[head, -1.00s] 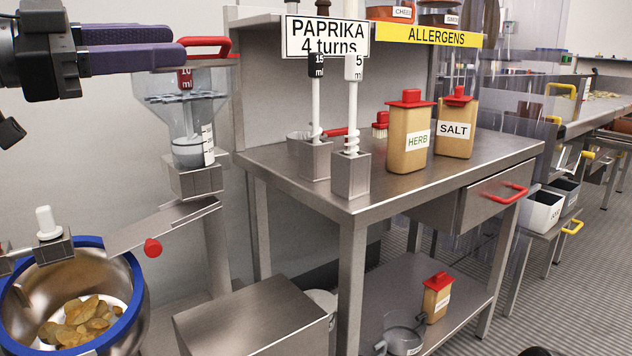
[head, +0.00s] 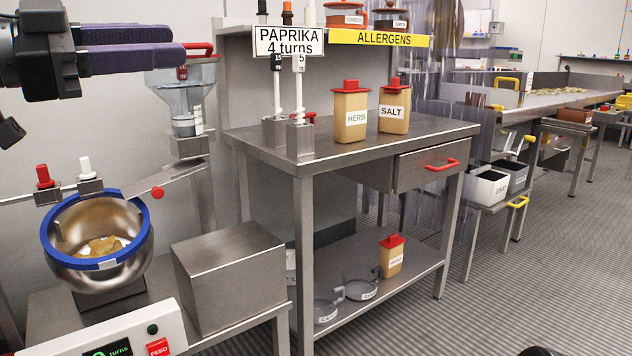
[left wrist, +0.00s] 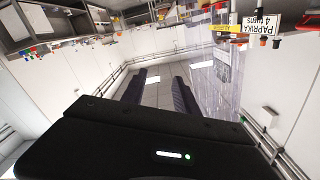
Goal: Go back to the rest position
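My left gripper (head: 184,46) is at the upper left of the head view. Its two purple fingers are apart, with nothing seen between them. The drum (head: 140,262) with a blue rim is at the lower left and holds some yellow-brown pieces.
A steel table (head: 345,140) holds an herb shaker (head: 350,117), a salt shaker (head: 394,106) and two upright dosers. A sign (head: 290,41) reads "PAPRIKA 4 turns". A control panel (head: 110,338) and steel box (head: 230,277) are in front. Open floor (head: 440,325) lies at the right.

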